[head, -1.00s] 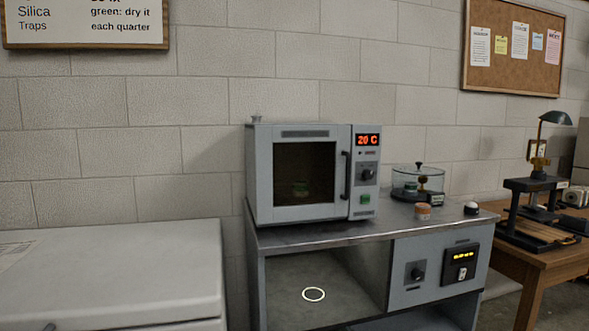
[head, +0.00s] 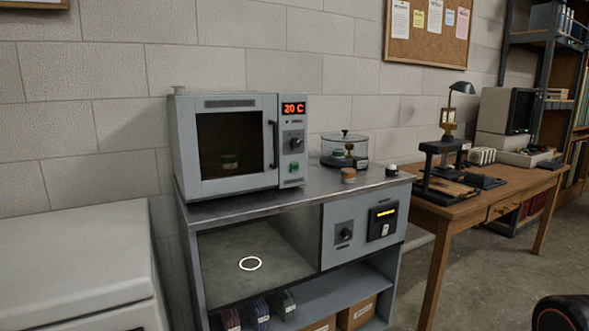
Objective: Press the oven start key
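The grey oven (head: 225,103) stands on a metal-topped bench with its door shut. My gripper is not in view.
The bench top (head: 240,207) also holds a glass desiccator (head: 345,150), a small brown-lidded jar (head: 348,175) and a white-topped knob (head: 392,170). A grey cabinet (head: 75,260) stands left. A wooden table (head: 460,205) stands right. A dark round shape (head: 562,314) cuts the lower right corner.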

